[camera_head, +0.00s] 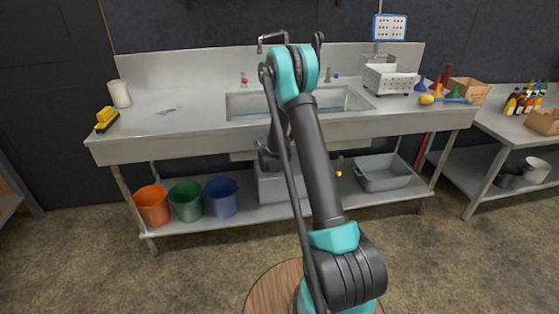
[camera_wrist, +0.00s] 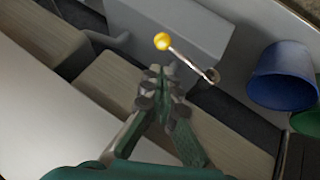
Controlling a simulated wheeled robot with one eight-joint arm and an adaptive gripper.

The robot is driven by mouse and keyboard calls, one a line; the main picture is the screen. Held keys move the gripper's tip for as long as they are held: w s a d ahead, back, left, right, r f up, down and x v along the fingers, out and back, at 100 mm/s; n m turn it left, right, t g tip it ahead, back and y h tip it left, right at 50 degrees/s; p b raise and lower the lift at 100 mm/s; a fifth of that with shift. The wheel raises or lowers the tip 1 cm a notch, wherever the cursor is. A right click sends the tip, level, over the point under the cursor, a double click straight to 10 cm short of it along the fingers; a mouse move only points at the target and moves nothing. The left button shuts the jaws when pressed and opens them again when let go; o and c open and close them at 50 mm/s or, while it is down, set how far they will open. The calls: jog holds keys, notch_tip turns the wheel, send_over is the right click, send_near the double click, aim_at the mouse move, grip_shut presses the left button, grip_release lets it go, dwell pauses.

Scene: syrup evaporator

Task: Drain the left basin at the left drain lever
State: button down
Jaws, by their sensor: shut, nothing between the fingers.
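The sink's left basin (camera_head: 243,104) lies in the steel counter, its right part hidden behind my arm. In the wrist view a drain lever shows as a thin metal rod with a yellow ball knob (camera_wrist: 162,41). Judging by the blue bucket beside it, it appears to be the left one; in the head view my arm covers that spot. My gripper (camera_wrist: 161,83) is shut and empty, its tips apart in the picture from the knob and rod. In the head view my gripper (camera_head: 268,158) is under the counter's front edge, partly hidden. Another yellow knob (camera_head: 338,173) shows right of my arm.
Orange (camera_head: 152,205), green (camera_head: 187,201) and blue (camera_head: 221,197) buckets stand on the lower shelf at left. The blue bucket (camera_wrist: 283,78) is near the lever in the wrist view. A grey tub (camera_head: 384,174) sits on the shelf at right. The counter edge overhangs my gripper.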

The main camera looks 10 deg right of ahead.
jog(key=x, duration=0.7)
